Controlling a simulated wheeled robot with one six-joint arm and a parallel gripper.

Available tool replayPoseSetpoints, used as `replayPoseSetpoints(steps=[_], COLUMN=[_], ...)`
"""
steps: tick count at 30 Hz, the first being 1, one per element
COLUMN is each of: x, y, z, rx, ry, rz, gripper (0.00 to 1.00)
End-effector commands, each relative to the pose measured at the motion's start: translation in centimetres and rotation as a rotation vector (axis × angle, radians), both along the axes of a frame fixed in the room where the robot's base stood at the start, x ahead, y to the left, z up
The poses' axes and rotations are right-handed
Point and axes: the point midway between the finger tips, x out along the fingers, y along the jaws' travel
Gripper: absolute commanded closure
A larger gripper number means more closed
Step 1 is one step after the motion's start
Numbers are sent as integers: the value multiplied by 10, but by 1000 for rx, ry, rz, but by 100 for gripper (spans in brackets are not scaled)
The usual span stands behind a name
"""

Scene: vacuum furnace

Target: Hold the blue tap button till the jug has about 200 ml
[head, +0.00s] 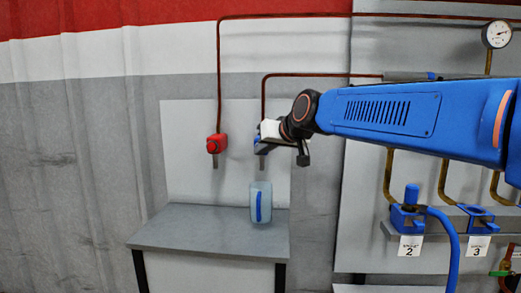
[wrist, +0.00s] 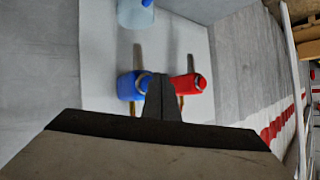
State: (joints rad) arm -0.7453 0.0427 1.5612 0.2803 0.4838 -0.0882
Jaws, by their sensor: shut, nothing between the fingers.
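The blue tap (head: 256,141) is on the back panel, partly hidden by my gripper (head: 264,140). The blue tap also shows in the wrist view (wrist: 127,86). There my shut gripper (wrist: 159,78) has its tips at the blue tap's right side, between it and the red tap. I cannot tell whether the tips touch the button. The clear, bluish jug (head: 260,203) stands upright on the grey table (head: 200,232), below the blue tap, with a dark blue vertical stripe on its side. Part of the jug shows at the top of the wrist view (wrist: 135,14). Its water level is not readable.
The red tap (head: 216,144) is left of the blue one, on its own copper pipe. A shelf with blue fittings and labels 2 (head: 410,246) and 3 (head: 479,248) is at the right. A round gauge (head: 497,34) is at upper right. The table's left side is clear.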

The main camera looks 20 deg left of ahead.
Motion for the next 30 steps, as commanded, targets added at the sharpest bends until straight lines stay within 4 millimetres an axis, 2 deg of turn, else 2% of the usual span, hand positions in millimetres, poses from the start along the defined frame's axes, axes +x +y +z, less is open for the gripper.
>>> replayPoseSetpoints(steps=[7,30], x=[7,11], y=[2,3], z=[0,0], rx=[0,0], ry=[0,0], rz=[0,0], gripper=[100,100])
